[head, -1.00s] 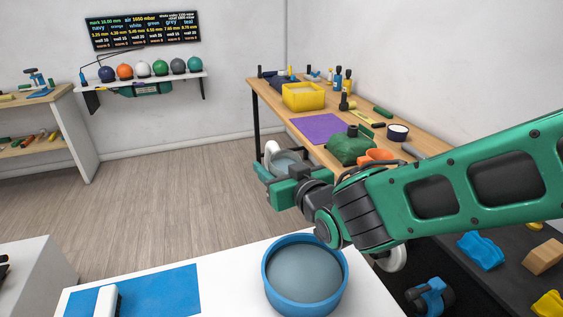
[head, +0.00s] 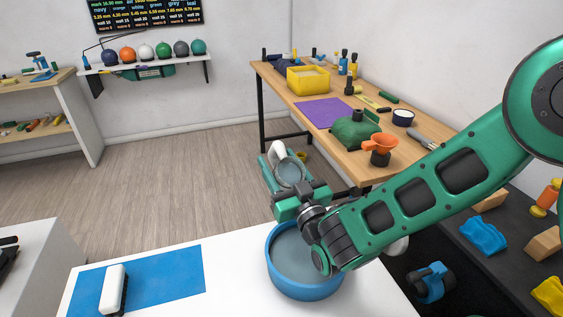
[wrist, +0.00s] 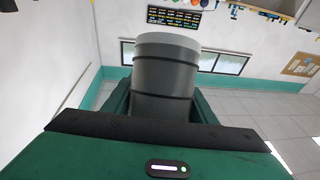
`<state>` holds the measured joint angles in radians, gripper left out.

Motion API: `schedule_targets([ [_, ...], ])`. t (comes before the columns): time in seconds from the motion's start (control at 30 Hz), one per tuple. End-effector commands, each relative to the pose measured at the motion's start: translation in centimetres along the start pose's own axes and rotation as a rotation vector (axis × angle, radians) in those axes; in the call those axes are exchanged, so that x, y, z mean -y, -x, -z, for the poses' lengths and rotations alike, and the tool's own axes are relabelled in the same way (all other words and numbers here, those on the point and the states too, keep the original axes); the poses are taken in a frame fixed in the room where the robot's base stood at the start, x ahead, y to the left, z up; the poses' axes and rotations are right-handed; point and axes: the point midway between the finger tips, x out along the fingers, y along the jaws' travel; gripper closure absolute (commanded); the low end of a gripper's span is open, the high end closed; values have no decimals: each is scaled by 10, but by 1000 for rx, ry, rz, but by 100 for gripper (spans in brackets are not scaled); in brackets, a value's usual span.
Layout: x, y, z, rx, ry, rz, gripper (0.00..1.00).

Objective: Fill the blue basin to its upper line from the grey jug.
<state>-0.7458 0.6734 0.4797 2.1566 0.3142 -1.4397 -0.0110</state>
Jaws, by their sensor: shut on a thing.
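The blue basin (head: 284,284) stands upright on the white counter, with a smooth grey-blue surface inside. I cannot make out its upper line or tell its fill level. My gripper (head: 283,180) is shut on the grey jug (head: 290,174), just beyond the basin's far rim and above it. In the wrist view, the grey jug (wrist: 165,78) stands between the green fingers, with dark bands around its body. My arm covers the basin's right rim in the head view. I see no stream from the jug.
A blue mat (head: 170,285) with a white-topped brush (head: 113,289) lies left of the basin. The counter between mat and basin is clear.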

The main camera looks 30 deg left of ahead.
Motion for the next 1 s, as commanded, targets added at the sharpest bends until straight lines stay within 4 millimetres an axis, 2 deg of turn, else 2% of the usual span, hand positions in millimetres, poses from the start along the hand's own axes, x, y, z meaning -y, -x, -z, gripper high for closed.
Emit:
schedule_targets([
  [1.0, 5, 5, -5, -6, 0, 0, 76],
])
